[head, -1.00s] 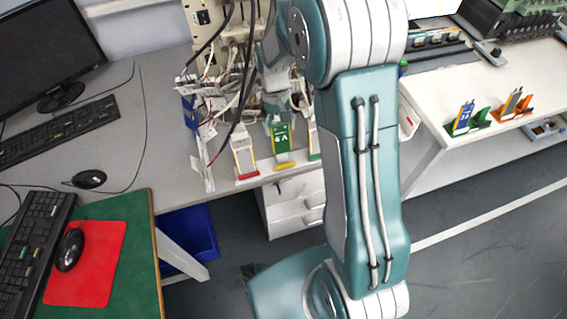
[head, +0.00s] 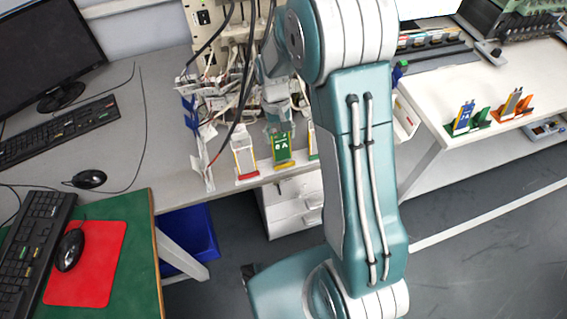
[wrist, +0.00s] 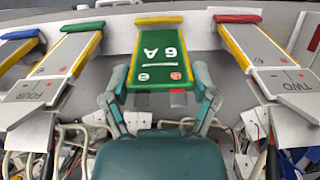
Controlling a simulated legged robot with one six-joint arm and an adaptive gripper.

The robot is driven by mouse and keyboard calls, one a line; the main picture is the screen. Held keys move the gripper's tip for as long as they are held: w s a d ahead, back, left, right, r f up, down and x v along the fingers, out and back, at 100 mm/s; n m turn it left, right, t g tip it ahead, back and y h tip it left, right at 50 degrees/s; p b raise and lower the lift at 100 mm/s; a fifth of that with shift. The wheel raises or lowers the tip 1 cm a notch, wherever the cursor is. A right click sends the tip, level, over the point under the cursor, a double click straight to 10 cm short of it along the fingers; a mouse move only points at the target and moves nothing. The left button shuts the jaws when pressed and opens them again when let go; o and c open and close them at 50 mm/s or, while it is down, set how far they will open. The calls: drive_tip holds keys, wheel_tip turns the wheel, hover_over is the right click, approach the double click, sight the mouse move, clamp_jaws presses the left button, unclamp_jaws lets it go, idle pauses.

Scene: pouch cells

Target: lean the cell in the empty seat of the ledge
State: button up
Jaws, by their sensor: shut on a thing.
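A green cell (head: 283,147) marked with a digit and an "A" is between the fingers of my gripper (head: 279,126) at the ledge. In the wrist view my gripper (wrist: 160,88) is shut on the tab end of the cell (wrist: 160,48), one finger on each side. The cell's far end is at the yellow lip (wrist: 159,19) of a seat, which also shows in the head view (head: 285,166). I cannot tell whether cell and lip touch. The cell hides most of this seat.
A blue-lipped seat (wrist: 20,34) is farther left. Cables and wires crowd behind the ledge. Another table (head: 430,100) stands at the right.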

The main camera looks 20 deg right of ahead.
drive_tip(key=shift+x, duration=0.9)
drive_tip(key=shift+d, duration=0.1)
drive_tip(key=o, duration=0.7)
drive_tip(key=shift+r, duration=0.1)
drive_tip(key=v, duration=0.7)
drive_tip(key=shift+r, duration=0.25)
idle(0.4)
drive_tip(key=shift+s+v, duration=0.2)
drive_tip(key=shift+v, duration=0.75)
drive_tip(key=shift+s+v, duration=0.2)
drive_tip(key=shift+v, duration=0.75)
drive_tip(key=shift+r, duration=0.15)
